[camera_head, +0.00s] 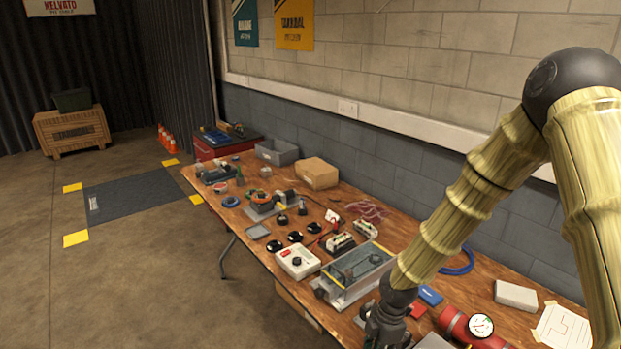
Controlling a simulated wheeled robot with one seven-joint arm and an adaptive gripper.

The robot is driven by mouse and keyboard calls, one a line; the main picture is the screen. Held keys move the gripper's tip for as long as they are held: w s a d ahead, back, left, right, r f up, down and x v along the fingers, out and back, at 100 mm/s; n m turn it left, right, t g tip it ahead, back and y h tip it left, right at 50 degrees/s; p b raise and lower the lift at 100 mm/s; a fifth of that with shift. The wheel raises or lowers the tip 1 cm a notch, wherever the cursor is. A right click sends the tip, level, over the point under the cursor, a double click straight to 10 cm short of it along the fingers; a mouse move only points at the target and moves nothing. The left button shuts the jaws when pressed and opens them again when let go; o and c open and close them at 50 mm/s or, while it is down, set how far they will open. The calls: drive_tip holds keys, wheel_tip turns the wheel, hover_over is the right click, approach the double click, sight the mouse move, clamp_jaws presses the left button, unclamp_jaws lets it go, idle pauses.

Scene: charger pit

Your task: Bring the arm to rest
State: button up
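My arm comes in from the right side, bends at a dark elbow joint and slopes down to the lower middle of the view. Its links wear a pale yellow ribbed cover. My gripper (384,333) is a dark shape at the bottom edge, over the near part of the wooden workbench (262,232). Its fingertips are not clear and the frame's bottom edge cuts it off. I cannot tell whether it is open or shut, or whether it touches anything.
The bench is crowded: a clear-topped box (355,268), a white box with a dial (297,262), a red cylinder with a gauge (468,327), a blue cable coil (458,265) and a cardboard box (317,172). A block wall (400,150) runs behind. The floor at left is mostly open.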

drive_tip(key=s+a+f+m+y+b, duration=0.1)
drive_tip(key=s+f+m, duration=1)
drive_tip(key=s+f, duration=0.3)
drive_tip(key=s+d+f+m+h, duration=0.1)
drive_tip(key=s+d+f+m, duration=0.1)
drive_tip(key=s+m, duration=0.3)
drive_tip(key=s+d+f+m+h+b, duration=0.1)
drive_tip(key=s+d+f+m, duration=0.2)
drive_tip(key=s, duration=0.8)
drive_tip(key=d+m, duration=0.2)
drive_tip(key=shift+m+t+b, duration=0.3)
drive_tip(key=shift+m+t, duration=0.1)
